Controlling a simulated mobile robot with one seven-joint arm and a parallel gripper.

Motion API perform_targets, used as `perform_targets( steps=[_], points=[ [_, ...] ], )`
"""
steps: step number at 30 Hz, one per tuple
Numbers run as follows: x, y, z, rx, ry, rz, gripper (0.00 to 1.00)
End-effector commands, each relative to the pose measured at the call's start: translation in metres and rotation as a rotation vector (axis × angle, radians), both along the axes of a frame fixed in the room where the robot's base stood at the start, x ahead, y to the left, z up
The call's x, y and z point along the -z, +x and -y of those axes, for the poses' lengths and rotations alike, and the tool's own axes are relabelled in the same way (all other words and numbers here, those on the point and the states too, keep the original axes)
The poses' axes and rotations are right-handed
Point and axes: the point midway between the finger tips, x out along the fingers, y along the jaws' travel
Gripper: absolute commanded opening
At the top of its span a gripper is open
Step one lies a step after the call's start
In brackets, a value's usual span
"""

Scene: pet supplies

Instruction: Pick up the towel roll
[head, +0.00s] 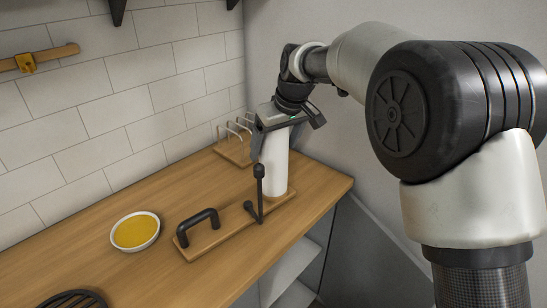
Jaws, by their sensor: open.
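The towel roll (274,165) is a white upright cylinder standing at the right end of a wooden board on the counter. My gripper (275,145) is above it, pointing down. Its fingers reach down at the top of the roll, one visible along the left side. The gripper is open. Whether the fingers touch the roll cannot be told, and the far finger is hidden.
The wooden board (220,235) carries a black handle (197,224) and a black upright post (259,190) in front of the roll. A wooden rack (233,150) stands behind. A white bowl with yellow contents (135,232) sits left. The tiled wall is close behind.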

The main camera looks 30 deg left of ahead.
Motion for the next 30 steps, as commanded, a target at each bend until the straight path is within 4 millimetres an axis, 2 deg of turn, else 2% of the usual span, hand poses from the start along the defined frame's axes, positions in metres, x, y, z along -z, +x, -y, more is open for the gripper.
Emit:
perform_targets(
  steps=[3, 9, 18, 25, 30],
  points=[
    [0.012, 0.003, -0.005, -0.001, 0.001, 0.001, 0.83],
    [0.013, 0.003, -0.005, -0.001, 0.001, 0.001, 0.83],
    [0.012, 0.003, -0.005, 0.000, 0.002, 0.001, 0.37],
    [0.011, 0.003, -0.005, 0.000, 0.003, 0.002, 0.37],
    [0.000, 0.003, -0.003, 0.001, 0.002, 0.002, 0.37]
  ],
)
